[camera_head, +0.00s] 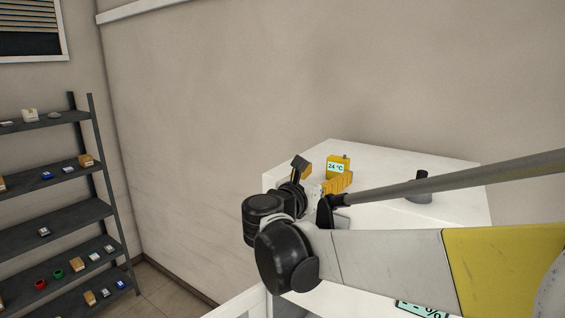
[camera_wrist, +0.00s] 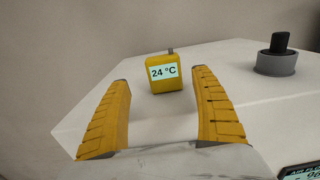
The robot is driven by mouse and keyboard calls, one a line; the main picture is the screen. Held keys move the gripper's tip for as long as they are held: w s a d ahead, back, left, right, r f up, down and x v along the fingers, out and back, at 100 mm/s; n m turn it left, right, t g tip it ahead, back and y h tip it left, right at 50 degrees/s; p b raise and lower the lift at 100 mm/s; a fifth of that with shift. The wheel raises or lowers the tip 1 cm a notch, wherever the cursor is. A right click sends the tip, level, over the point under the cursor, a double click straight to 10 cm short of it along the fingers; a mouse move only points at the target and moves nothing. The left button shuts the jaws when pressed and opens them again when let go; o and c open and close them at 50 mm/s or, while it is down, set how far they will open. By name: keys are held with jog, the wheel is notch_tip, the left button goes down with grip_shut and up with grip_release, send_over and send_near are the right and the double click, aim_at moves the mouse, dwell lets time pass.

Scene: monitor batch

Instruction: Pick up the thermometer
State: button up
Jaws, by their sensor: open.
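The thermometer (camera_head: 337,164) is a small yellow box with a light display reading 24 °C. It stands upright on a white top surface, and it also shows in the wrist view (camera_wrist: 164,74) at the upper middle. My gripper (camera_wrist: 157,75) is open, with its two yellow ribbed fingers spread to the left and right. In the wrist view the thermometer appears between the fingertips, with a visible gap on each side. Nothing is held. In the head view my gripper (camera_head: 322,177) is right by the thermometer and partly hidden by my arm.
The white surface (camera_head: 400,163) is mostly bare. A dark knob-like piece on a grey round base (camera_wrist: 277,58) stands to the right. A display panel (camera_wrist: 300,172) shows at the lower right. A dark shelf (camera_head: 50,215) with several small items stands at the left.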

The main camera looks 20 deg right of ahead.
aim_at(336, 167)
jog(key=p+x, duration=0.2)
jog(key=x, duration=0.4)
jog(key=shift+s+d+r, duration=0.1)
jog(key=shift+s+d, duration=0.1)
jog(key=shift+d, duration=0.05)
jog(key=shift+s+a+r, duration=0.1)
jog(key=shift+s+a, duration=0.05)
jog(key=shift+s, duration=0.05)
jog(key=shift+c, duration=0.5)
jog(key=c, duration=1.2)
